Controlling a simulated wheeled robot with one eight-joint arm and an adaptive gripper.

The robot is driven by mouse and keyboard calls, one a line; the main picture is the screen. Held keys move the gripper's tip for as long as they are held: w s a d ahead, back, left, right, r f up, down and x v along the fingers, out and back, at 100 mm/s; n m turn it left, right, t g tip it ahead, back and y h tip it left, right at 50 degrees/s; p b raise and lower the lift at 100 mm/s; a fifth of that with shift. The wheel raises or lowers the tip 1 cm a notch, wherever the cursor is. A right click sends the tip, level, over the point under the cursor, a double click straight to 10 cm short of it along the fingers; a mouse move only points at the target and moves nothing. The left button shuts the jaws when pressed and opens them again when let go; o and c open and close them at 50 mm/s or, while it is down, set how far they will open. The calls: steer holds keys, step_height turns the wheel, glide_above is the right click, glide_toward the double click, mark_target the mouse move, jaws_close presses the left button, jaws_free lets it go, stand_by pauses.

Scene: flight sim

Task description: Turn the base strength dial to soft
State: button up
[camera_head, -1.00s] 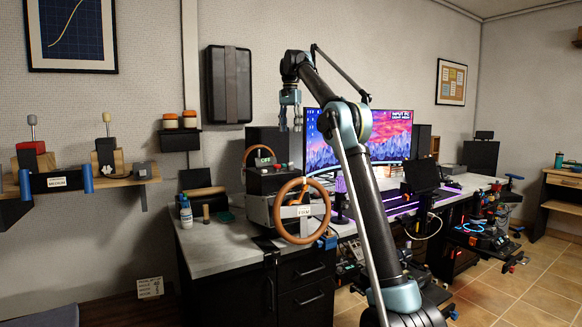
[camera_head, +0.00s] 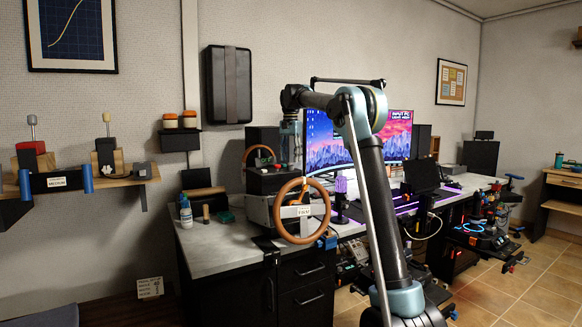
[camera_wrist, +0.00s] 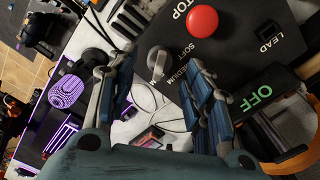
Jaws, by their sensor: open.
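The dial (camera_wrist: 158,62) is a grey knob on the black box (camera_wrist: 240,40) in the wrist view, beside the printed words SOFT and MEDIUM. Its exact setting is hard to tell, and part of the lettering is hidden by a finger. My gripper (camera_wrist: 158,95) is open and empty. Its two blue-grey fingers appear on either side of the knob in the picture, with no clear contact. In the head view my gripper (camera_head: 291,162) hangs fingers down above the black box (camera_head: 268,182) behind the steering wheel; the dial is hidden there.
A red STOP button (camera_wrist: 202,20) and a green OFF label (camera_wrist: 256,97) are close to the fingers. The brown steering wheel (camera_head: 303,179) stands in front of the box. A monitor (camera_head: 330,150) is behind to the right. The desk's left end (camera_head: 205,240) is mostly clear.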

mark_target(291, 163)
steer(key=shift+f, duration=1.8)
steer(key=c, duration=1.1)
